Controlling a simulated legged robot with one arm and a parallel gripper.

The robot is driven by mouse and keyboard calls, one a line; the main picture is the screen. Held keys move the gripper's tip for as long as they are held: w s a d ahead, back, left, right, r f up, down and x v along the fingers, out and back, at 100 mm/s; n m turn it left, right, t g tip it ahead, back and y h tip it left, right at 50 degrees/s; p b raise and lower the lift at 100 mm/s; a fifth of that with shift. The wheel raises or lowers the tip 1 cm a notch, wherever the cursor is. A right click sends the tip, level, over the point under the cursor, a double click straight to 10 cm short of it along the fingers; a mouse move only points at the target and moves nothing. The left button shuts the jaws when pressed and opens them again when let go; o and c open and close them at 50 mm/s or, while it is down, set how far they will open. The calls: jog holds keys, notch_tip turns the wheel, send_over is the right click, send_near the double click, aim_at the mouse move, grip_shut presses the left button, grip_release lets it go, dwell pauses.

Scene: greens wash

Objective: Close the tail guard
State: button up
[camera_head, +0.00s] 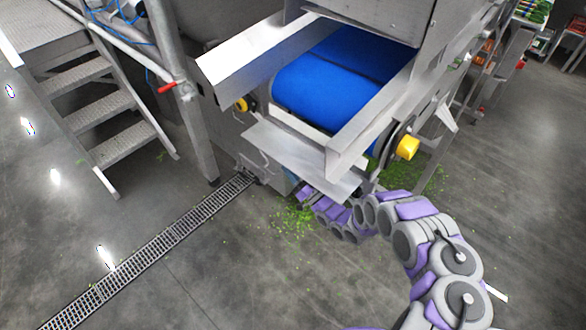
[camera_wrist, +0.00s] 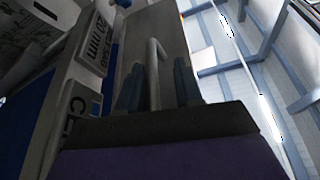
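The tail guard (camera_head: 290,152) is a flat grey metal plate at the end of the blue belt (camera_head: 325,95). It sticks out below the belt end, swung down and away from it. In the wrist view a grey metal panel (camera_wrist: 172,30), apparently the guard's underside, carries a bar handle (camera_wrist: 153,72). My gripper (camera_wrist: 158,88) is open, its two dark fingers on either side of the handle with gaps to it. In the head view my arm reaches in from the lower right, and the gripper's end is partly hidden beneath the plate.
Metal steps (camera_head: 105,105) and a post stand at left. A floor drain (camera_head: 150,255) crosses the floor, with scattered greens (camera_head: 292,222) under the conveyor. Open floor lies in front.

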jog(key=shift+d, duration=0.45)
grip_shut()
jog(key=shift+r, duration=0.1)
jog(key=shift+a+r, duration=0.1)
jog(key=shift+a, duration=0.05)
